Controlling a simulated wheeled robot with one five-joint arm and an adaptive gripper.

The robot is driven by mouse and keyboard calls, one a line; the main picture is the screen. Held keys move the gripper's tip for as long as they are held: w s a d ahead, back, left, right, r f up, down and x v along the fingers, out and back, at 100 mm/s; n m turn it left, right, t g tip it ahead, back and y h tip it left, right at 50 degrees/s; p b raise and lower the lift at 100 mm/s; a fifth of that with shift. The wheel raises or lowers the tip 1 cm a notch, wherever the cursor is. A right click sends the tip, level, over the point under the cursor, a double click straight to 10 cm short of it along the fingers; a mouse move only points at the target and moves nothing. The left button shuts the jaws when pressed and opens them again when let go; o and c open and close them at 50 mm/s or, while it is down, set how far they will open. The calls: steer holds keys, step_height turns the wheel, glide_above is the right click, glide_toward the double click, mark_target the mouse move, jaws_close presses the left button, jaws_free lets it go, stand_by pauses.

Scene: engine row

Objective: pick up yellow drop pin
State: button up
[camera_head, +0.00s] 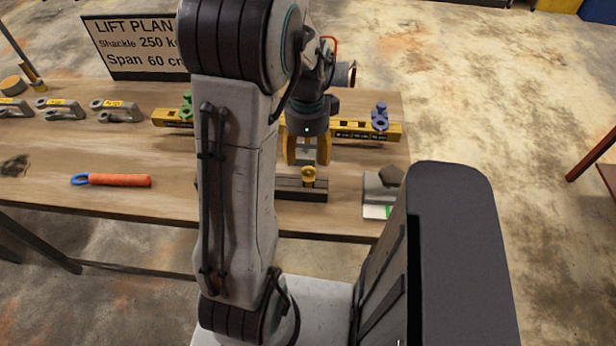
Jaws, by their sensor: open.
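The yellow drop pin (308,177) is small, with a ring-like head, and stands in a dark block (287,189) near the front edge of the workbench (170,199). My gripper (308,163) is open, pointing down with yellow fingers just above the pin. A small gap seems to separate the fingertips from the pin head, but I cannot tell the exact height. The left end of the block is hidden behind my arm.
Behind my gripper lies a yellow beam (361,131) with a blue shackle (380,116) and a green shackle (186,106). Grey shackles (115,108) and an orange-handled tool (118,180) are at left. A grey holder (378,190) stands right of the block.

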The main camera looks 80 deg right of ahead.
mark_target(309, 167)
steer(key=shift+a+f+m, duration=0.1)
steer(key=shift+f+m, duration=0.3)
steer(key=shift+f, duration=0.15)
steer(key=f, duration=0.3)
steer(key=f+p, duration=0.1)
steer(key=shift+s+a+f, duration=0.2)
steer(key=shift+a+f, duration=0.15)
steer(key=shift+f, duration=0.8)
steer(key=shift+o, duration=0.2)
jaws_close()
